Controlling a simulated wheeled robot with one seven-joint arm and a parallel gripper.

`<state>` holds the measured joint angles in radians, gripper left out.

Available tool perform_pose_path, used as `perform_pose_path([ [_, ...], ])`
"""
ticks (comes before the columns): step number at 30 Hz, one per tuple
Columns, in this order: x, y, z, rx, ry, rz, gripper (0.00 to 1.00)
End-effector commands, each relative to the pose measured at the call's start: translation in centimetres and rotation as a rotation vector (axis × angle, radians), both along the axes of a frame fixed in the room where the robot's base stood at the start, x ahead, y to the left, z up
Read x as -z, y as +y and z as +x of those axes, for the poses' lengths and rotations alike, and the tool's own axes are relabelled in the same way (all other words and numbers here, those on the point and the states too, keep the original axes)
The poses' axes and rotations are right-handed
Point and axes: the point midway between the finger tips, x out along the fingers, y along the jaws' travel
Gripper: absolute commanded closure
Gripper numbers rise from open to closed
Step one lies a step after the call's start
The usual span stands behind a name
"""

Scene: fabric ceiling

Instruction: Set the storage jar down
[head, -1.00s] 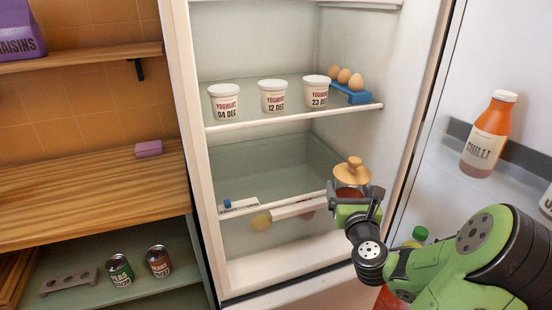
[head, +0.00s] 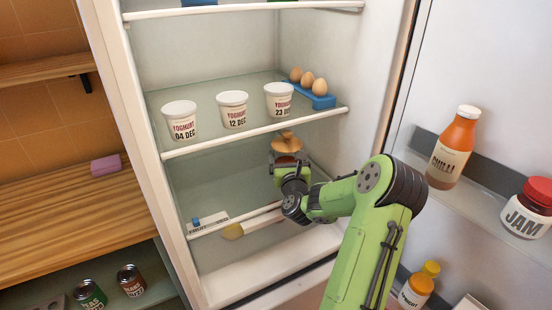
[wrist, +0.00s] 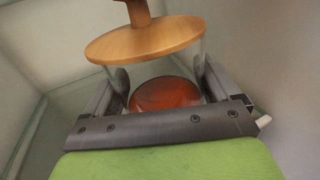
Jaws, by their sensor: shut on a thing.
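The storage jar (head: 287,147) is a clear jar with a round wooden lid and knob and something red-brown inside. In the wrist view the jar (wrist: 150,42) stands between the two fingers, upright or nearly so. My gripper (head: 290,168) is shut on the jar, inside the open fridge at the right part of the shelf under the yoghurts. The jar's base is hidden by my gripper, so I cannot tell whether it touches the glass shelf (head: 225,180).
Yoghurt tubs (head: 233,110) and a blue egg holder (head: 318,100) stand on the shelf above. The left of the jar's shelf is clear. The open door holds chilli sauce (head: 454,148) and jam (head: 528,208).

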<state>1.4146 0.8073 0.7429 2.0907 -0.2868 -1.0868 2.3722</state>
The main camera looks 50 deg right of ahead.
Motion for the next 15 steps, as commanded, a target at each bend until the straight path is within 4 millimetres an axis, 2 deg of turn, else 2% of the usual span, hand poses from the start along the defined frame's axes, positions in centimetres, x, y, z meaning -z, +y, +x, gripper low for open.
perform_pose_path([
  [1, -0.3, -0.2, 1.2, -0.001, -0.005, 0.001, 0.59],
  [6, -0.1, -1.1, 3.7, 0.001, -0.004, 0.000, 0.59],
  [14, 0.1, -1.9, 6.1, 0.002, -0.001, -0.001, 0.59],
  [15, 0.8, -2.0, 6.0, 0.002, 0.001, -0.001, 0.59],
])
